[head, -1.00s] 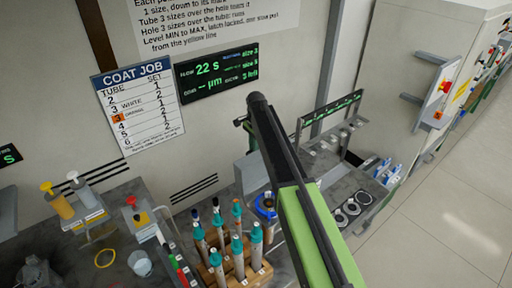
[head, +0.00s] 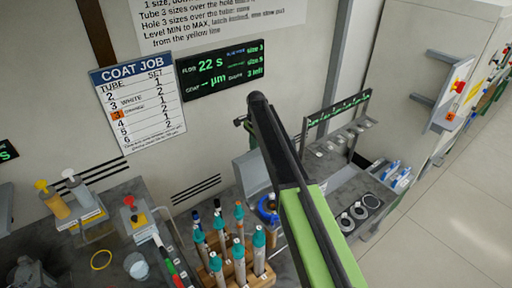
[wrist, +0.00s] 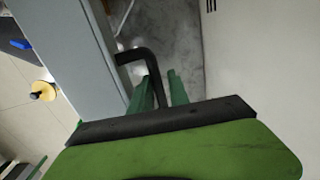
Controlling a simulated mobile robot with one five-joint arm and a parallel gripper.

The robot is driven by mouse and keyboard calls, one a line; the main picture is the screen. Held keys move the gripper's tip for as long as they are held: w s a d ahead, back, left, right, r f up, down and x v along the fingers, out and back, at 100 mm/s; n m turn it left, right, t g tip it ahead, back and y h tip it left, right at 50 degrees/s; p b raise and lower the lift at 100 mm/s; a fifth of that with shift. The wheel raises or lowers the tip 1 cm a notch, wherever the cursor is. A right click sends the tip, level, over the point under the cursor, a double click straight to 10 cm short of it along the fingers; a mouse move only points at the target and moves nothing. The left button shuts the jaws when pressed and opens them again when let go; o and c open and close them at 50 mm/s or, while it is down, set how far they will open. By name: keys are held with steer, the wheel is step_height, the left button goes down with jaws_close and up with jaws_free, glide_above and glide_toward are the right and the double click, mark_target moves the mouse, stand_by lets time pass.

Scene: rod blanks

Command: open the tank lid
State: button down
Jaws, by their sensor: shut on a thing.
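In the wrist view my gripper (wrist: 161,84) has its green fingers close together, shut on a black bent handle (wrist: 138,54). The handle runs beside a flat grey panel (wrist: 75,45). The panel looks like part of the tank; I cannot tell whether it is lid or wall. In the head view a grey box (head: 251,176) stands on the bench behind my arm, partly hidden by it. My arm also hides most of the gripper and the handle there.
A wooden rack (head: 234,272) with several teal-capped tubes stands in front. A stand with a green-lit bar (head: 337,112) is on the right.

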steer(key=c, duration=1.7)
jaws_free()
steer(key=shift+w+a, duration=0.25)
steer(key=shift+a, duration=0.45)
steer(key=o, duration=0.3)
steer(key=shift+w+a+f, duration=0.2)
steer(key=shift+w+f, duration=0.05)
steer(key=shift+f, duration=0.15)
steer(key=shift+d, duration=0.15)
steer(key=shift+r, duration=0.1)
step_height(320, 180, up, 17)
steer(key=s+p, duration=0.1)
steer(key=p, duration=1.6)
steer(key=shift+d+r, duration=0.2)
steer(key=shift+d, duration=0.25)
steer(key=shift+f, duration=0.1)
